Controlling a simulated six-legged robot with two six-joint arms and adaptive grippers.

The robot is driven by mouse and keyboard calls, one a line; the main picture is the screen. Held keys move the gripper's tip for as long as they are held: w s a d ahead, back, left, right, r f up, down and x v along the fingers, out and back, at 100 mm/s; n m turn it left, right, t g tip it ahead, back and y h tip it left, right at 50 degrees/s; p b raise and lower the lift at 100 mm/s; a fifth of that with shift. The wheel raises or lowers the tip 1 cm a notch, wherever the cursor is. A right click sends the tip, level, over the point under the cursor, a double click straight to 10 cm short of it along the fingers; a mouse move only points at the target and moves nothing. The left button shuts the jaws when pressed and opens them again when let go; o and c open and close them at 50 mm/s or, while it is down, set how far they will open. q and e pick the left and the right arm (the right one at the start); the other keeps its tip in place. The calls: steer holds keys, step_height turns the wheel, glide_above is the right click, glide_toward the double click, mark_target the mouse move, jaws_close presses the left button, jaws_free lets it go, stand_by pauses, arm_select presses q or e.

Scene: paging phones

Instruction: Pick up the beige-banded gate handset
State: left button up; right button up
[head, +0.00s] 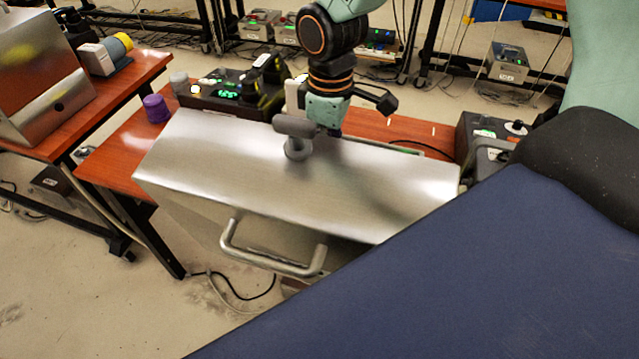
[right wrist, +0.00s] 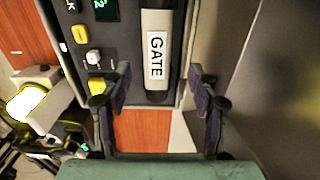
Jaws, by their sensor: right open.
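The gate handset (right wrist: 157,50) is dark with a beige band marked GATE. In the right wrist view it lies at the top, on a dark console (right wrist: 88,15) with yellow buttons and a green display. My right gripper (right wrist: 160,90) is open and empty; its two fingers stand apart at either side, just short of the handset's near end. In the head view the right gripper (head: 345,115) hangs over the back of the metal case. A dark phone console with a green display (head: 225,94) stands left of it. My left gripper is not in view.
A metal case (head: 300,185) with a grey T-shaped knob (head: 296,127) and a front bar handle (head: 275,265) fills the middle. A purple cup (head: 156,108) stands on the red-brown table (head: 112,165). Another device (head: 485,138) is at the right. A blue surface (head: 450,290) covers the lower right.

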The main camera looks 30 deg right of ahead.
steer(key=shift+s+a+f, duration=0.1)
steer(key=shift+s+f, duration=0.2)
steer(key=shift+f, duration=0.25)
steer(key=shift+s+f, duration=0.15)
steer(key=shift+f, duration=0.15)
steer(key=f, duration=0.1)
steer(key=w+f+b, duration=0.1)
steer(key=f, duration=0.3)
steer(key=shift+w+d, duration=0.2)
steer(key=shift+d, duration=0.2)
steer(key=shift+a+f+b, duration=0.1)
steer(key=shift+a+b, duration=0.05)
steer(key=shift+b, duration=0.15)
steer(key=shift+s, duration=0.35)
steer(key=shift+c, duration=0.7)
steer(key=shift+w, duration=0.3)
steer(key=c, duration=0.6)
steer(key=shift+s, duration=0.2)
steer(key=c, duration=0.3)
steer(key=shift+c, duration=0.8)
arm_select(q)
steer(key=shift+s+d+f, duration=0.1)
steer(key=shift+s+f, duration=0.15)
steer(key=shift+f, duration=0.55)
arm_select(e)
steer(key=shift+w, duration=0.2)
jaws_close()
